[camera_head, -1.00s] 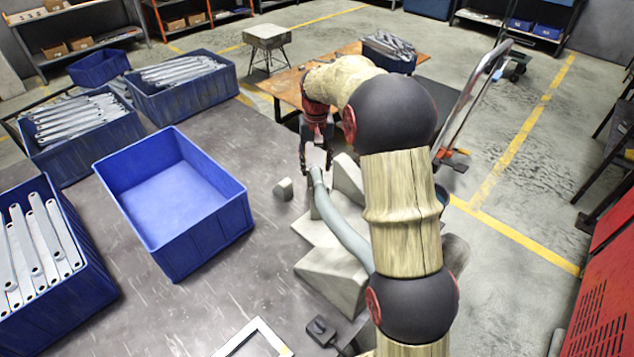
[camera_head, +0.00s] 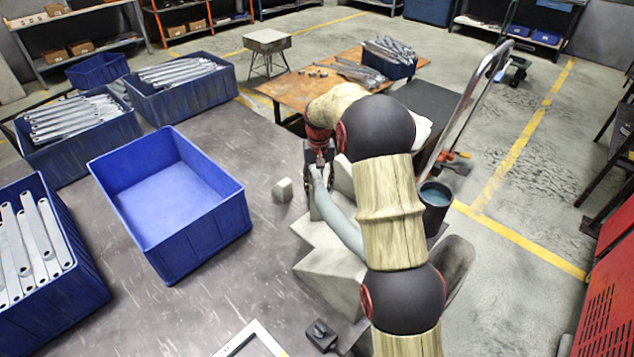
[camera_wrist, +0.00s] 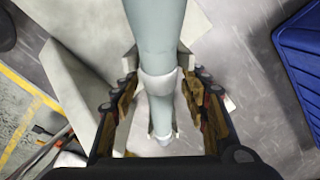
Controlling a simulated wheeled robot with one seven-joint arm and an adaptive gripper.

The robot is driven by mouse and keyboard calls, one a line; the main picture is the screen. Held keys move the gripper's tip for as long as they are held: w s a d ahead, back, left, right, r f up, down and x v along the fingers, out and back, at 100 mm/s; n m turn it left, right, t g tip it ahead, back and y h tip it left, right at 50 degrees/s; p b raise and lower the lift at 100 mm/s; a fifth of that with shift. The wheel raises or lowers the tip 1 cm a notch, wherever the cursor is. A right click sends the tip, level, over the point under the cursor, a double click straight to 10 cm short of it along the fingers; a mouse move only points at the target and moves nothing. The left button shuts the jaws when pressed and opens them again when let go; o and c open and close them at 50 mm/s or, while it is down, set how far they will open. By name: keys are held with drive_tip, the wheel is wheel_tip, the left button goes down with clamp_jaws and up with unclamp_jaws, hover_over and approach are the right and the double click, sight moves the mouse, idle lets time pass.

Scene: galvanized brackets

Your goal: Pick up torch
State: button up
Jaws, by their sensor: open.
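The torch (camera_head: 345,225) appears as a pale grey-blue, slightly bent tube beside pale grey angular blocks in the head view. Its lower part is partly covered by my arm. My gripper (camera_head: 317,172) is at the torch's upper end. In the wrist view the torch (camera_wrist: 158,50) runs from the top edge down between the fingers, with a lighter collar around it. My gripper (camera_wrist: 160,92) is open, with one finger on each side of the tube. Gaps show beside the tube at the fingers, so they look apart from it.
Pale blocks (camera_head: 330,275) stand close around the torch. An empty blue bin (camera_head: 215,225) is to the left, and a small grey block (camera_head: 282,189) lies between. Other blue bins (camera_head: 85,130) hold metal brackets. A dark bucket (camera_head: 436,205) is right of my arm.

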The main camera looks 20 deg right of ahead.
drive_tip(key=shift+c, duration=1.4)
clamp_jaws()
